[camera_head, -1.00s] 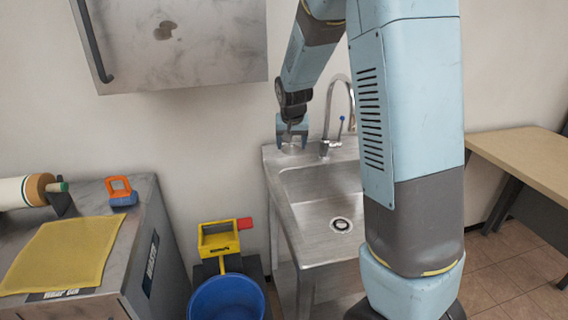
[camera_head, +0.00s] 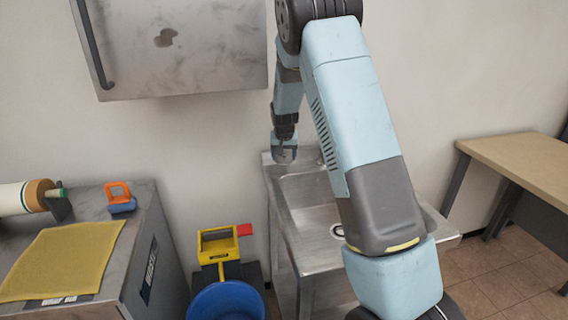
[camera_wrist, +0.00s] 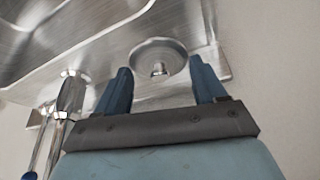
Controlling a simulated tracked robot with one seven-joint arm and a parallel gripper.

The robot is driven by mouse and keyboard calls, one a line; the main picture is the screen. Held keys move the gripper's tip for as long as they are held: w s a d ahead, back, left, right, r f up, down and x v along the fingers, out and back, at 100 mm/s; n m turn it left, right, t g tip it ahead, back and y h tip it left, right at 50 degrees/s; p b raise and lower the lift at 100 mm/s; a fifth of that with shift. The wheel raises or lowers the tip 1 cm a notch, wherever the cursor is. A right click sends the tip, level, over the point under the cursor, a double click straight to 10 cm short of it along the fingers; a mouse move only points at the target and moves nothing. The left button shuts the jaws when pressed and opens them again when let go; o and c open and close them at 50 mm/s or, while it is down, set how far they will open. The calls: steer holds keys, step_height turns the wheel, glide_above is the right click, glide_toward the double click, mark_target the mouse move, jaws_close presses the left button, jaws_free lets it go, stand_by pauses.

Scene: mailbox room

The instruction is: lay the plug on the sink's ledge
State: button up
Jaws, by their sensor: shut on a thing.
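The plug (camera_wrist: 158,60), a round metal disc with a small knob at its middle, sits between the two blue fingers of my gripper (camera_wrist: 160,68) in the wrist view. My gripper is shut on it. In the head view my gripper (camera_head: 285,153) is at the back left corner of the steel sink (camera_head: 303,225), above the ledge (camera_head: 312,155). In the wrist view the ledge (camera_wrist: 108,57) lies behind the plug, beside the basin. I cannot tell whether the plug touches the ledge. My arm hides much of the basin.
The tap (camera_wrist: 66,103) stands to the left of my gripper in the wrist view. A cabinet (camera_head: 185,50) hangs on the wall at the upper left. A wooden table (camera_head: 520,165) is at the right.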

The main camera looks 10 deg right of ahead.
mark_target(284, 158)
steer(key=shift+w+f, duration=0.25)
steer(key=shift+f, duration=0.05)
steer(key=shift+w+f, duration=0.1)
steer(key=shift+f, duration=1.6)
steer(key=o, duration=1)
